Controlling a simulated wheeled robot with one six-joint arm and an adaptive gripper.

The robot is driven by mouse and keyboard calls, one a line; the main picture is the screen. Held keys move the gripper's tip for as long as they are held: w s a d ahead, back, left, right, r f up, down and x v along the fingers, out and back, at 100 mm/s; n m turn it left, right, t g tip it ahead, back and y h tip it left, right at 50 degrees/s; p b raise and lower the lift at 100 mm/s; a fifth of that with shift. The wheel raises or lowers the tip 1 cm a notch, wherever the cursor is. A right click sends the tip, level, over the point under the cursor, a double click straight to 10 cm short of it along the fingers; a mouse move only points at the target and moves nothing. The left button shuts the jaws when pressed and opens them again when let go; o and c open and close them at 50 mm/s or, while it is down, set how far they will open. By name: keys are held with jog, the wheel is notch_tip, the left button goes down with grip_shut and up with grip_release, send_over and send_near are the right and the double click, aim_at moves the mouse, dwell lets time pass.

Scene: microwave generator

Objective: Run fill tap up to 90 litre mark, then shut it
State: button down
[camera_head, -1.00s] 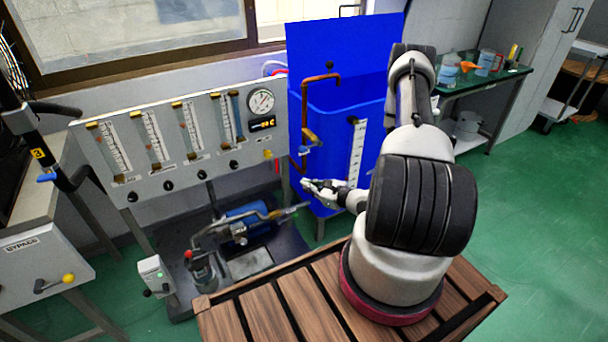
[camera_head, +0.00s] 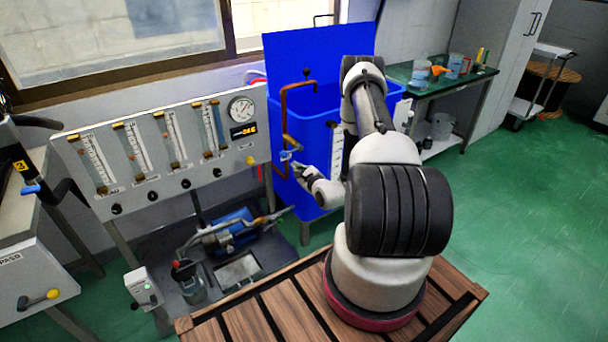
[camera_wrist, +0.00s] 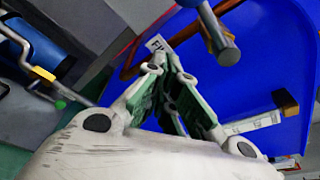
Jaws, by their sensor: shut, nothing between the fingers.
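The fill tap (camera_head: 289,153) has a small blue handle on a copper pipe (camera_head: 284,112) at the front of the blue tank (camera_head: 320,190). My gripper (camera_head: 297,168) is shut and empty, just below and right of the tap. In the wrist view my gripper (camera_wrist: 166,62) has its fingertips together, beside a copper fitting with a grey-blue end (camera_wrist: 228,54). A gap to the handle is hard to judge. The white level scale (camera_head: 336,150) is on the tank front, partly behind my arm; its marks are too small to read. No water stream or level is visible.
A flowmeter panel (camera_head: 165,160) with a dial gauge and small display stands left of the tank. A blue pump (camera_head: 232,232) sits low in front. A bench with containers (camera_head: 440,80) stands behind right. Green floor (camera_head: 520,220) is clear at right.

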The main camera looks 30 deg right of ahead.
aim_at(291, 152)
jog(key=shift+w+a+r, duration=0.25)
jog(key=shift+a+r, duration=0.25)
jog(key=shift+r, duration=0.25)
jog(key=shift+w+a+r, duration=0.2)
jog(key=shift+a+r, duration=0.3)
jog(key=shift+r, duration=0.25)
jog(key=shift+s, duration=0.1)
